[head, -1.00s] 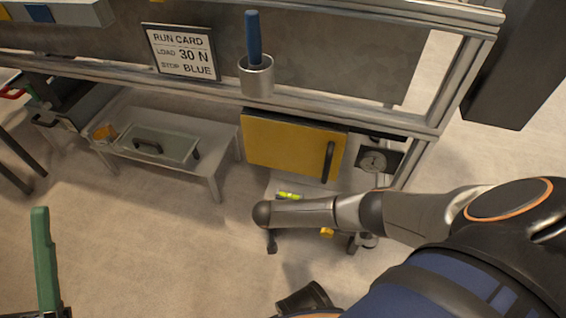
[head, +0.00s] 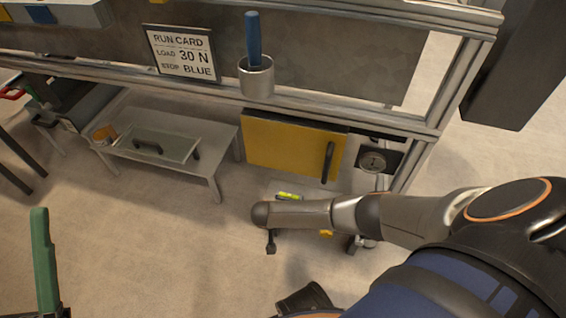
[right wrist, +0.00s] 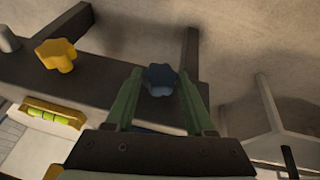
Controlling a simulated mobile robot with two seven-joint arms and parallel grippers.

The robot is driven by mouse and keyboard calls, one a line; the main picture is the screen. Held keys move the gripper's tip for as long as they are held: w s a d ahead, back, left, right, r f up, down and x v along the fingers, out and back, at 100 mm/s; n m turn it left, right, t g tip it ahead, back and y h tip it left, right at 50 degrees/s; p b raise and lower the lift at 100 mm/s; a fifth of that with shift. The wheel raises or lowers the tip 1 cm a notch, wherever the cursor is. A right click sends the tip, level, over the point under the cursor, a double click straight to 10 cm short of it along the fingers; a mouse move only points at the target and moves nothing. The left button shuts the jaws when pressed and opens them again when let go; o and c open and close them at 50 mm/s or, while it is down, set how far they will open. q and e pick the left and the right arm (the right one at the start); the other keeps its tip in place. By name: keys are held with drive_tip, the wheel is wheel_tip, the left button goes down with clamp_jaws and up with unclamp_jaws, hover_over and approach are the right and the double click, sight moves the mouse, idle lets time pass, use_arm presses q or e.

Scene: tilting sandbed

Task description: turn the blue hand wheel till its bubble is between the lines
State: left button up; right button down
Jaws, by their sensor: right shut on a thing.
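The blue hand wheel (right wrist: 160,79) is a small lobed knob at the upper middle of the right wrist view. My right gripper (right wrist: 160,72) has its green fingers on either side of the wheel and is shut on it. A yellow-green level vial (right wrist: 53,112) lies at the left of that view; where its bubble stands between the lines is too small to tell. The vial also shows in the head view (head: 290,197), just above my right forearm, which hides the wheel and right gripper there. One green finger of my left gripper (head: 43,260) shows at lower left.
A yellow lobed knob (right wrist: 55,55) sits left of the blue wheel on the same dark bar. A yellow panel door (head: 293,145) and a dial gauge (head: 374,160) stand behind. A low grey table (head: 215,186) is at left.

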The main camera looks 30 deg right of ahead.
drive_tip(key=shift+w+a+r, duration=0.1)
drive_tip(key=shift+w+r, duration=0.05)
drive_tip(key=shift+w, duration=0.15)
drive_tip(key=shift+s+a+f+g+h, duration=0.1)
drive_tip(key=shift+f+g+h, duration=0.1)
drive_tip(key=shift+g+h, duration=0.15)
drive_tip(key=shift+f+n+g+h+b, duration=0.25)
drive_tip(key=shift+g+h+b, duration=0.25)
drive_tip(key=shift+b, duration=0.4)
drive_tip(key=shift+r+g+h, duration=0.25)
drive_tip(key=shift+c, duration=1.4)
unclamp_jaws()
drive_tip(key=shift+r, duration=0.1)
